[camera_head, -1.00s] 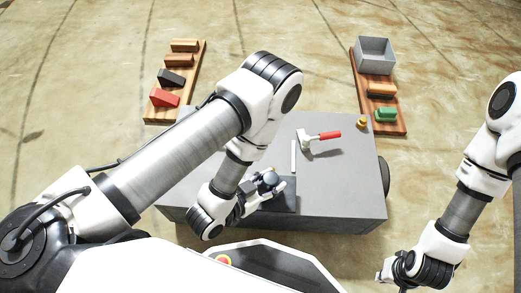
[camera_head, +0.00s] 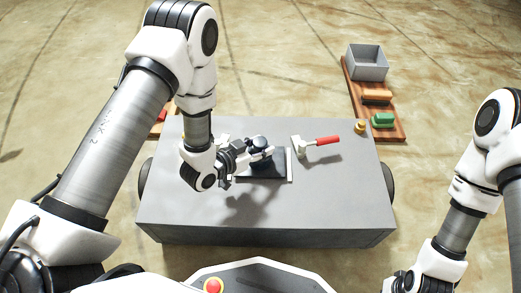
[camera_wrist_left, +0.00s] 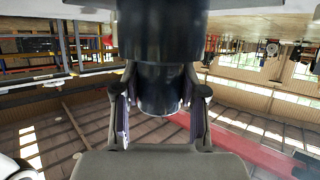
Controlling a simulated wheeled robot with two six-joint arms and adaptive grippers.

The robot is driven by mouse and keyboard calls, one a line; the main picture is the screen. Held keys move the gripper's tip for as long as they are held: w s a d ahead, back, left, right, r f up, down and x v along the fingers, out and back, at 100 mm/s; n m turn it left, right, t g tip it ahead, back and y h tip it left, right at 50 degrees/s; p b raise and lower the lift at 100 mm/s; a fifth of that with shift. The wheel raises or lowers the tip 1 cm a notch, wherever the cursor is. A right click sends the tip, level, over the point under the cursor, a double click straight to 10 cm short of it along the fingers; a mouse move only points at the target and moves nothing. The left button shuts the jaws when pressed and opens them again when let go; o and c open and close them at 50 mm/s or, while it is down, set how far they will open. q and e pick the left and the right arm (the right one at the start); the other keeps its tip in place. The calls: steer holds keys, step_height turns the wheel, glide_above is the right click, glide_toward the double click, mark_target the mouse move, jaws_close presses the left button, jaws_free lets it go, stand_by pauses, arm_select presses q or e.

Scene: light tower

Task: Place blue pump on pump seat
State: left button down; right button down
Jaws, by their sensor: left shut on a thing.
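The blue pump (camera_head: 260,144) is dark, with a round upper body above a flat dark base. It also shows as a dark cylinder in the left wrist view (camera_wrist_left: 158,88). My left gripper (camera_head: 262,152) is shut on it from the left, with a finger on each side. The pump is upright over the pump seat, whose pale right edge (camera_head: 291,168) shows beside the dark base. Most of the seat is hidden, and I cannot tell whether the pump touches it. My right gripper (camera_head: 396,284) is at the bottom right, off the table; its fingers are unclear.
A red-handled hammer (camera_head: 318,144) lies on the grey table (camera_head: 340,205), right of the seat. A small yellow part (camera_head: 360,126) stands at the back right corner. A wooden board (camera_head: 398,134) beyond carries a grey box (camera_head: 367,62) and orange and green parts. The table front is clear.

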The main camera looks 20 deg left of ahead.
arm_select(q)
steer(key=shift+f, duration=0.5)
steer(key=shift+r, duration=0.15)
steer(key=c, duration=0.6)
jaws_free()
steer(key=shift+c, duration=0.2)
arm_select(e)
steer(key=shift+f, duration=0.35)
arm_select(q)
steer(key=shift+s, duration=0.1)
steer(key=p+v, duration=0.5)
steer(key=v, duration=0.6)
steer(key=shift+s+a+r, duration=0.15)
steer(key=shift+s+a, duration=0.05)
steer(key=shift+s, duration=0.1)
arm_select(e)
step_height(320, 180, up, 5)
steer(key=shift+r, duration=0.1)
